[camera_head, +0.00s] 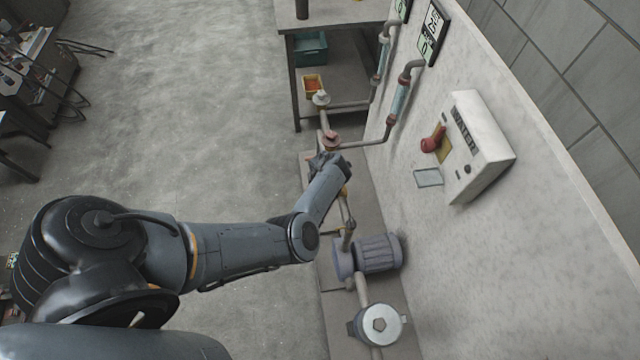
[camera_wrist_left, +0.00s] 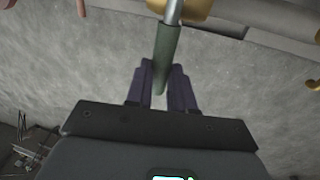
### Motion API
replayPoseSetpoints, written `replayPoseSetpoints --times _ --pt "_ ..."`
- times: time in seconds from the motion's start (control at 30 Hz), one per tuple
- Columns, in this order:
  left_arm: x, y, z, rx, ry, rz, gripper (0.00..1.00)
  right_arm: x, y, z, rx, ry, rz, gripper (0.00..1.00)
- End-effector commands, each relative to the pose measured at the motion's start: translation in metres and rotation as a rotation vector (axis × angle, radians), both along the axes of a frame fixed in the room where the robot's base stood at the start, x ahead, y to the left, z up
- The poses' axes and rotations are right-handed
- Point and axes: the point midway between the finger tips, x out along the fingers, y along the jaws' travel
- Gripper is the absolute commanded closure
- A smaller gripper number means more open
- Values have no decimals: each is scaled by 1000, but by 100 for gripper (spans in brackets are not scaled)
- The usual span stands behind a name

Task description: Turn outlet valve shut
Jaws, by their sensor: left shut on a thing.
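In the left wrist view a valve lever with a green grip (camera_wrist_left: 168,45) runs down from a brass-coloured valve body (camera_wrist_left: 190,7) on a pipe. My left gripper (camera_wrist_left: 162,82) has its two dark fingers on either side of the grip's end and is shut on it. In the head view my left arm reaches in from the left, and the left gripper (camera_head: 324,162) is at the pipe line by the wall, just below a red-brown round fitting (camera_head: 332,140). The gripper and wrist hide the lever there. My right gripper is in neither view.
A motor pump (camera_head: 375,253) and a round metal housing (camera_head: 381,324) sit lower on the pipe line. A wall box with a red handle (camera_head: 433,140) projects at right. A shelf table (camera_head: 335,70) stands at the top. The floor at left is largely clear.

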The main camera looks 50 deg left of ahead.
Motion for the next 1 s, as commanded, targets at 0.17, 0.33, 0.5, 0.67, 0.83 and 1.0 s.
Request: replayPoseSetpoints --times 0.17,0.33,0.5,0.67,0.83,1.0 --pt "0 -2 -1 -2 0 30 100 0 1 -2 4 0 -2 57" --pt "0 -3 -1 -2 0 40 100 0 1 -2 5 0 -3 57" --pt "-1 -2 -1 -1 1 41 100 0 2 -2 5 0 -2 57" --pt "-1 -2 -1 -2 1 41 68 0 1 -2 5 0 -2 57" --pt "-1 -2 -1 -1 0 39 52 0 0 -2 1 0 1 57" --pt "0 -2 0 0 0 38 52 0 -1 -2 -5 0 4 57"
